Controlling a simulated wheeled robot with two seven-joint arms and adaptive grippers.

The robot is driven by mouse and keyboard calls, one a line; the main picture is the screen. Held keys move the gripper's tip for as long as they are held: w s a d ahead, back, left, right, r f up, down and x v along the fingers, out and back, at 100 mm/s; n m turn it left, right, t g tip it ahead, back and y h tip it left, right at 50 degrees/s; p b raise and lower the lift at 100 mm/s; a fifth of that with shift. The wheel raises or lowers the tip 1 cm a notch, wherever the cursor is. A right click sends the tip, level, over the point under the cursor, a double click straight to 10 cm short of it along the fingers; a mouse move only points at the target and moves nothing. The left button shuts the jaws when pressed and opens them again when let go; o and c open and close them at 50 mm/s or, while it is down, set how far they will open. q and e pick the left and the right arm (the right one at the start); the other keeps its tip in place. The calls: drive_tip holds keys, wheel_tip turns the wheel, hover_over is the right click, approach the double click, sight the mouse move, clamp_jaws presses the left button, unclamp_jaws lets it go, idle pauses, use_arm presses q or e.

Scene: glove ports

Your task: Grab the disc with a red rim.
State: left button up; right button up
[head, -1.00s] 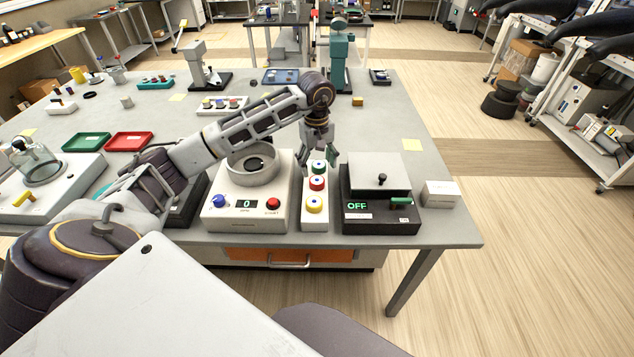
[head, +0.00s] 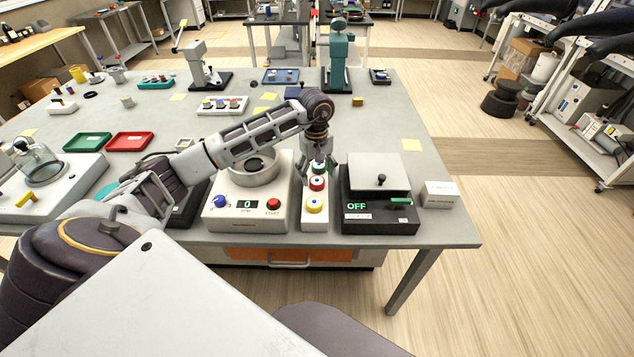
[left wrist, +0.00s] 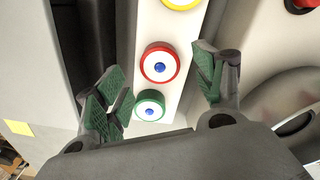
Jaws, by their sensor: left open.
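The disc with a red rim (head: 317,183) has a white face and a blue centre. It sits in the middle of a white block (head: 314,224), between a green-rimmed disc (head: 319,167) behind and a yellow-rimmed disc (head: 315,204) in front. In the left wrist view the red-rimmed disc (left wrist: 159,65) lies ahead of the fingertips. My left gripper (head: 318,158) is open and empty above the back of the block; in the left wrist view its fingers (left wrist: 163,75) stand either side of the discs, apart from them. The right gripper is out of view.
A white machine (head: 248,226) with a round bowl and red button stands left of the block. A black device (head: 380,217) reading OFF with a grey lid is close on the right, then a small white box (head: 438,194). Red and green trays (head: 130,141) lie further left.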

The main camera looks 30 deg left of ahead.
sight(317, 180)
use_arm(q)
drive_tip(key=shift+f+p, duration=0.35)
drive_tip(key=shift+f, duration=1.25)
drive_tip(key=c, duration=1.1)
drive_tip(key=shift+r, duration=0.15)
wheel_tip(317, 180, up, 10)
drive_tip(key=shift+f+b, duration=0.1)
drive_tip(key=shift+b, duration=0.85)
